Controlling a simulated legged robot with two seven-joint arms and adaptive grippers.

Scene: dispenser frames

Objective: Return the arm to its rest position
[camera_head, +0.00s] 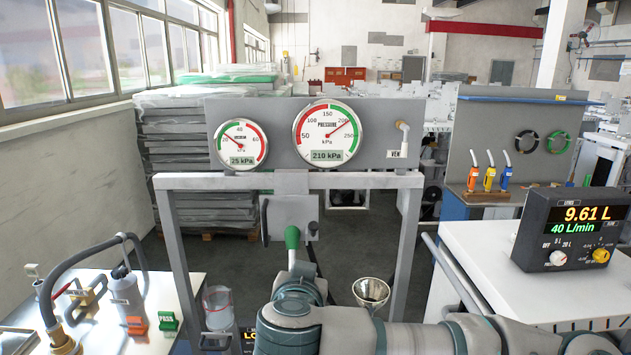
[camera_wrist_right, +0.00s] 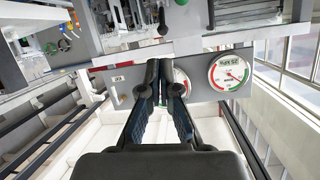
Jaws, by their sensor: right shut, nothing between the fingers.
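My right arm (camera_head: 400,338) comes in from the lower right of the head view and bends in front of the gauge frame. Its gripper cannot be made out in the head view. In the right wrist view the right gripper (camera_wrist_right: 160,82) is shut and empty, with its two dark fingers pointing towards the gauge panel (camera_wrist_right: 120,90). The gap from the fingers to the panel cannot be told. My left gripper is not in view.
The grey frame (camera_head: 407,240) carries a vacuum gauge (camera_head: 240,144) and a pressure gauge (camera_head: 326,134). A green-knobbed lever (camera_head: 292,238) stands just beyond my arm. A funnel (camera_head: 371,290) is beside it.

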